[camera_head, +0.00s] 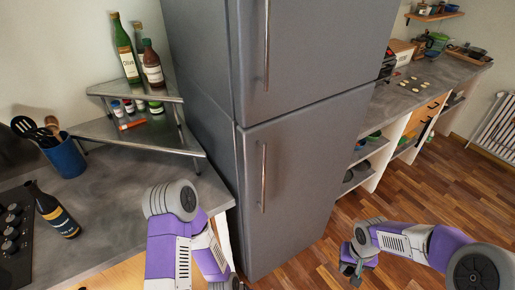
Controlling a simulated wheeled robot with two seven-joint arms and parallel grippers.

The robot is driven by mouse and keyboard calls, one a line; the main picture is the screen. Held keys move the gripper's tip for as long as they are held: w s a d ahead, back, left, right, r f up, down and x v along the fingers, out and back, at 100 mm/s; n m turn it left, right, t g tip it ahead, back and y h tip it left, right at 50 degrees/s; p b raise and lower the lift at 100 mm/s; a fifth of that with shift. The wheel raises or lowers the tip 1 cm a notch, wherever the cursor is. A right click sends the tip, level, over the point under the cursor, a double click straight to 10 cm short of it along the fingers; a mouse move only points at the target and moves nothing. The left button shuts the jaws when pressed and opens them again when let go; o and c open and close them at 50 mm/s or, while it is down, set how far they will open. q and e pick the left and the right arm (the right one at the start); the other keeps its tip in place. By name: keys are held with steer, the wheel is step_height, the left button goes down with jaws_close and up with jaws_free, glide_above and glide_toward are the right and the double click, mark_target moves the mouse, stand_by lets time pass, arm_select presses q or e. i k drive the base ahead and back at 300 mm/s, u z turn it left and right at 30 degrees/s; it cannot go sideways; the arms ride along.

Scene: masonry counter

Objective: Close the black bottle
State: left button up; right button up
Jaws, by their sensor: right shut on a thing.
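The black bottle (54,212) stands on the grey counter at the left, beside the stove. It has a dark body and a label with a pale band; it looks slanted in this wide view. Its mouth is too small to tell whether a cap is on it. My right gripper (352,270) hangs over the wooden floor at the lower right, far from the bottle. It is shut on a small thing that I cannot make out. My left arm (178,245) reaches up from the bottom centre, right of the bottle; its gripper is out of view.
A blue utensil holder (65,157) stands behind the bottle, and the black stove (15,235) lies left of it. A metal corner shelf (150,136) holds bottles and small jars. A tall grey fridge (290,170) stands in the middle. The floor (420,200) at the right is clear.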

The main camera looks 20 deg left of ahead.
mark_target(47, 205)
steer(key=z, duration=1.25)
steer(key=k, duration=1.3)
steer(key=u, duration=1.8)
